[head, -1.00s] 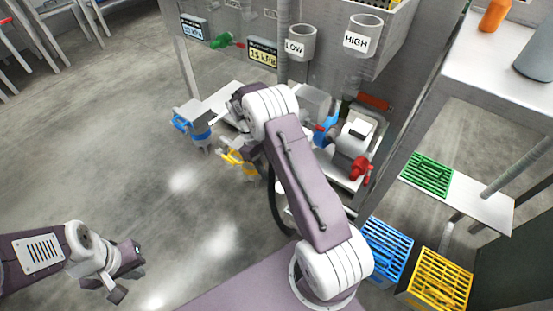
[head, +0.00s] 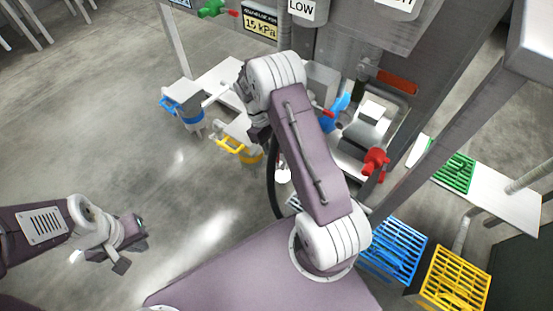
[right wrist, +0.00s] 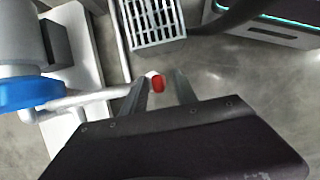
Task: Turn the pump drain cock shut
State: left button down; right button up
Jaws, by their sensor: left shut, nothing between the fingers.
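A small red knob (right wrist: 158,83) sits at the end of a thin pale pipe (right wrist: 95,98) in the right wrist view; it looks like the drain cock's handle. My right gripper (right wrist: 161,90) is open, with one finger on each side of the red knob; I cannot tell whether they touch it. In the head view my right gripper (head: 258,132) is mostly hidden by its own wrist. A larger red valve (head: 375,163) is on the pump unit (head: 365,128), right of my right arm. My left gripper (head: 128,245) is shut and empty over the floor at left.
Blue (head: 393,248), yellow (head: 455,280) and green (head: 452,173) racks are at right. In the right wrist view a blue-banded grey housing (right wrist: 25,90) and a pale grate (right wrist: 155,22) are close by.

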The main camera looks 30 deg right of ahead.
jog(key=shift+s+d+f, duration=0.1)
jog(key=shift+s+f, duration=0.1)
jog(key=shift+f, duration=0.4)
grip_shut()
dwell(1.0)
